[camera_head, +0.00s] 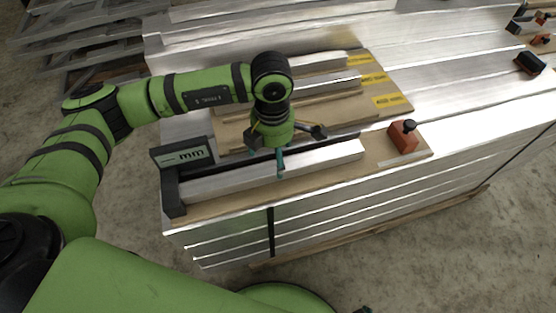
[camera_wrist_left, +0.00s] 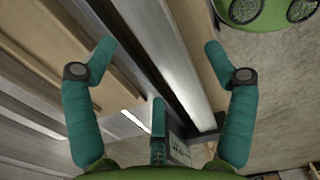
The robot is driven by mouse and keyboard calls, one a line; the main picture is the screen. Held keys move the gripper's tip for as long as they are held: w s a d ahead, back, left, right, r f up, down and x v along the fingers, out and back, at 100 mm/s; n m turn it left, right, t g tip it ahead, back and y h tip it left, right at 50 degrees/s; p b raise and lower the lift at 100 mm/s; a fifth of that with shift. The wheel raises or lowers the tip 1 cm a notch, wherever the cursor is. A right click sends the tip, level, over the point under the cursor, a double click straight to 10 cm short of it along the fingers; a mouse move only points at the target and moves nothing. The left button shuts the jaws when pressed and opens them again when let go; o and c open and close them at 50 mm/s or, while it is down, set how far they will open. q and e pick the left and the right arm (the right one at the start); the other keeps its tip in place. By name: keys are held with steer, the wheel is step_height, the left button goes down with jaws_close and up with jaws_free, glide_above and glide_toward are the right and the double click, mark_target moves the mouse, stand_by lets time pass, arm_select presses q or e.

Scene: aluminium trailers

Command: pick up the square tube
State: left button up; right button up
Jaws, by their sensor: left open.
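A bright square tube (camera_head: 320,160) lies flat along a wooden board near the front edge of the stacked aluminium. Its left end is by a black stop with a digital display. My left gripper (camera_head: 281,150) is open and points down over the middle of the tube, hiding part of it. In the left wrist view the tube (camera_wrist_left: 178,55) runs lengthwise between the spread teal fingers of the gripper (camera_wrist_left: 160,52). Nothing is held. I cannot tell the exact height of the fingertips above it. My right gripper is not in view.
The measuring display (camera_head: 183,155) stands at the tube's left end. An orange block with a black knob (camera_head: 403,137) sits on the board at right. Behind is a wooden tray (camera_head: 395,105) with more bars and yellow labels. Bare aluminium lies to the right.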

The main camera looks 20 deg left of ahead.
mark_target(274, 163)
arm_select(q)
steer(key=f, duration=0.5)
steer(key=shift+w+f, duration=0.15)
steer(key=shift+w, duration=0.05)
jaws_close()
